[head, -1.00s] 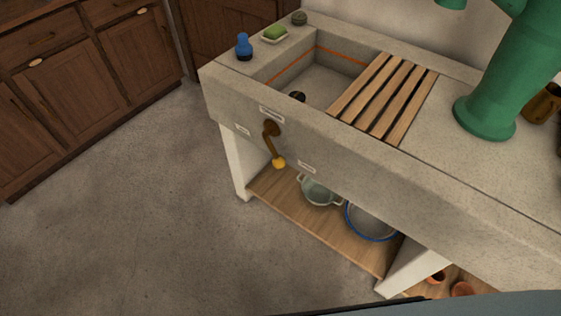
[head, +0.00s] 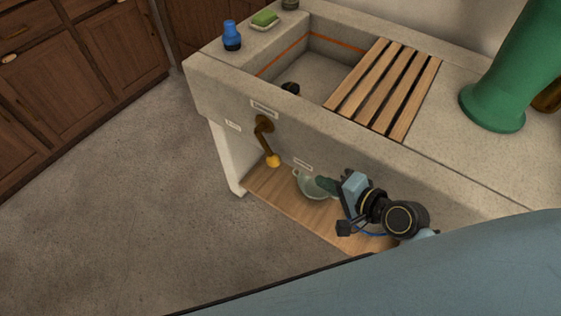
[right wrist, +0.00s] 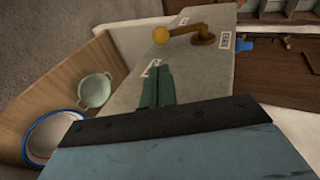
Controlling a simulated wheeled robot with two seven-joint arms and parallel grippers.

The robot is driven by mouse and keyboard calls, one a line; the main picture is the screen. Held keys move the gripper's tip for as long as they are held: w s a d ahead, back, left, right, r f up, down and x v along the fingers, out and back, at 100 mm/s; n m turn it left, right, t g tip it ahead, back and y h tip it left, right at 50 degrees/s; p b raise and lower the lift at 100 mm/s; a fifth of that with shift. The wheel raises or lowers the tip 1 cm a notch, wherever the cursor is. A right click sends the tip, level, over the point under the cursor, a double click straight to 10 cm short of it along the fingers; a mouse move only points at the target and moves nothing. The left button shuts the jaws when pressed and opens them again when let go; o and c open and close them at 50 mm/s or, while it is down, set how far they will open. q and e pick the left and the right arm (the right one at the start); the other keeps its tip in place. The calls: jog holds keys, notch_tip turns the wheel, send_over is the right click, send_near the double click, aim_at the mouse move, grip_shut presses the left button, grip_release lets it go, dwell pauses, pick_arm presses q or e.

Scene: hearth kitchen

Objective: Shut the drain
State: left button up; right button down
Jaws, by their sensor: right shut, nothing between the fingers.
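The stone sink (head: 320,72) has a bronze crank lever (head: 261,138) on its front face, with a yellow knob (head: 273,160) at its end. The lever hangs down, tilted slightly right, below a small label. It also shows in the right wrist view (right wrist: 184,33), ahead of my fingers. A dark round drain piece (head: 290,88) sits in the basin; whether it is open I cannot tell. My right gripper (head: 322,184) is right of the knob, apart from it, before the sink front. Its green fingers (right wrist: 157,86) are together and empty. My left gripper is out of view.
Small labels (head: 233,125) (head: 303,164) flank the lever. A wooden slatted rack (head: 385,88) covers the basin's right part. A pale pot (head: 312,190) stands on the wooden shelf (head: 275,187) below. A blue bottle (head: 232,37) and soap (head: 265,18) are on the rim. Floor at left is clear.

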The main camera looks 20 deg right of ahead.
aim_at(279, 162)
jog(key=shift+r, duration=0.15)
